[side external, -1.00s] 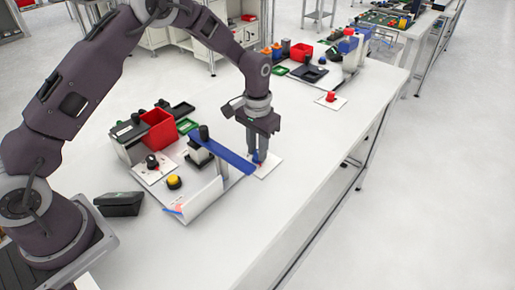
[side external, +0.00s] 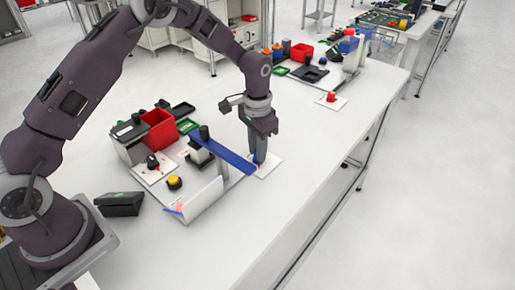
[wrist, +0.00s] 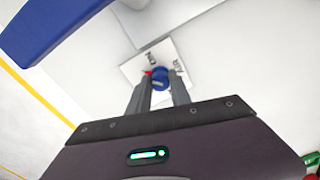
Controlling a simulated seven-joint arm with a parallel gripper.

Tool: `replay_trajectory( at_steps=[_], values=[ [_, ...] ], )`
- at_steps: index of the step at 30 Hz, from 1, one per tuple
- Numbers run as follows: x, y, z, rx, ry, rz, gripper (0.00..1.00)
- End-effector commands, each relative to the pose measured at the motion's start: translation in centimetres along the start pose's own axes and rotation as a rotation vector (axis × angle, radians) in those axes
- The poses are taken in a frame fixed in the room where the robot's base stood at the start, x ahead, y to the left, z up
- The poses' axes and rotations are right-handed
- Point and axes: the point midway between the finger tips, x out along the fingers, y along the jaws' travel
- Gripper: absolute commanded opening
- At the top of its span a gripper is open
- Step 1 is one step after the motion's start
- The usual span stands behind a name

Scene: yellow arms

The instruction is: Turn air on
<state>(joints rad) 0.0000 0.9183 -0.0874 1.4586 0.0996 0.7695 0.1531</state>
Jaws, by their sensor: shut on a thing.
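The air valve is a blue knob (wrist: 160,80) on a white plate (wrist: 138,66) with the printed words "AIR" and "ON". A small red part (wrist: 148,73) shows at the knob's left side in the wrist view. My gripper (wrist: 160,88) points down at the plate, its two fingers shut on the blue knob. In the side view my gripper (side external: 259,160) stands over the white plate (side external: 268,166) at the right of the fixture. The fingers hide most of the knob there.
A blue bar (side external: 222,153) passes close to the left of my gripper. Left of it are a black knob on a plate (side external: 152,160), a yellow button (side external: 174,182) and a red bin (side external: 158,130). The table's right side is clear up to a red button (side external: 331,97).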

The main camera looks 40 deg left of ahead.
Motion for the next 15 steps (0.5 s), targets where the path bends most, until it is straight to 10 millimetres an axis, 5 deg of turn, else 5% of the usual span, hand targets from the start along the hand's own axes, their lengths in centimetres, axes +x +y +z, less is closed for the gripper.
replay_trajectory(
  at_steps=[1,2,4,15],
  values=[
    [-0.1,0.02,-0.07,0.001,0.002,0.0,0.0],
    [-0.1,0.02,-0.07,0.001,0.002,0.0,0.3],
    [-0.09,0.02,-0.06,0.001,0.002,0.0,0.44],
    [-0.7,-0.01,-0.1,0.0,0.003,-0.001,0.46]
  ],
)
